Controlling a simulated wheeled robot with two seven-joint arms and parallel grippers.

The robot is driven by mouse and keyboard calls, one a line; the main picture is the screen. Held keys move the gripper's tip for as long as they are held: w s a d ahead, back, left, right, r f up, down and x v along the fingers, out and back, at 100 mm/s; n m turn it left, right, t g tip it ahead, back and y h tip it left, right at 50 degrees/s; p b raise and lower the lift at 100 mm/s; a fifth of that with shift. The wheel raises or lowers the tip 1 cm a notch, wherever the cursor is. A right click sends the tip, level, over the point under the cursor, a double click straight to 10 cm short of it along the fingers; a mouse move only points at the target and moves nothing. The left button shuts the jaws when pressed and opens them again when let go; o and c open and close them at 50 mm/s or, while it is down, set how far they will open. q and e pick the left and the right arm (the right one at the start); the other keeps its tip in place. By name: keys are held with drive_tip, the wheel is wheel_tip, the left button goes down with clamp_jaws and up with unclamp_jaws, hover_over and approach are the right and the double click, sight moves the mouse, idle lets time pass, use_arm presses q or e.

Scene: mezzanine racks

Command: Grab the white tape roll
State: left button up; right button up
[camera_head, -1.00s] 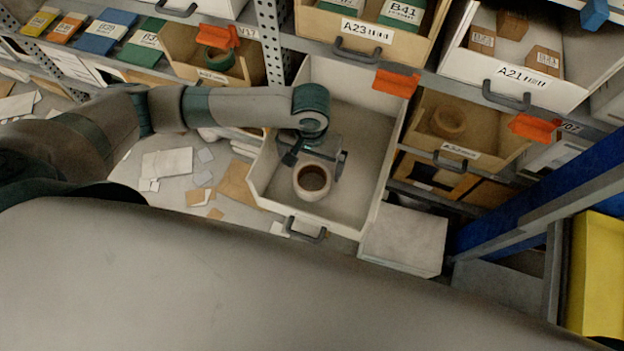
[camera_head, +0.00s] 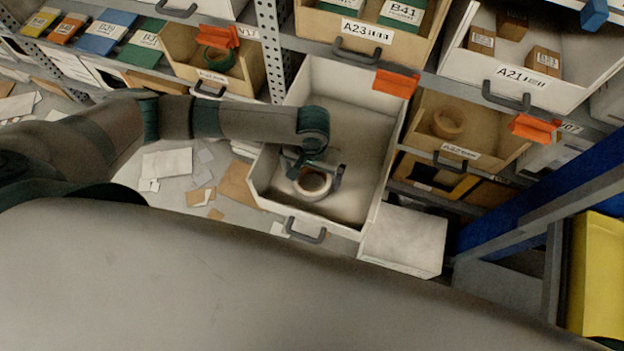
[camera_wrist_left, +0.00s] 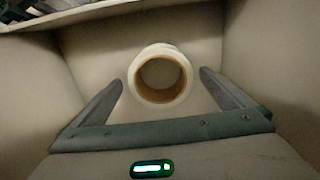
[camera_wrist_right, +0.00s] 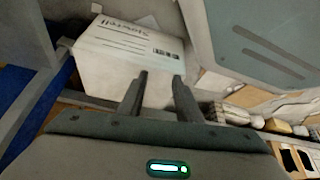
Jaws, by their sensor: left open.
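The white tape roll (camera_head: 311,195) sits in the pulled-out white drawer bin (camera_head: 360,207), with a brown inner core. My left gripper (camera_head: 316,178) reaches into the bin from the left, open, its fingers near the roll's two sides. In the left wrist view the roll (camera_wrist_left: 160,50) appears centred between the two open fingertips (camera_wrist_left: 161,77), with a visible gap on each side. Whether the fingertips are level with the roll is hard to tell. My right gripper (camera_wrist_right: 161,74) shows in the right wrist view with its fingers apart and nothing between them.
A brown roll (camera_head: 447,123) sits in a bin to the right, a green roll (camera_head: 217,60) in one to the left. The drawer's walls surround my left gripper. A white box (camera_head: 403,240) stands right of the drawer; it seems to show beyond my right gripper (camera_wrist_right: 125,60).

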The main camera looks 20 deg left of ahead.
use_arm(q)
drive_tip(key=shift+f, duration=1)
drive_tip(key=c, duration=1.2)
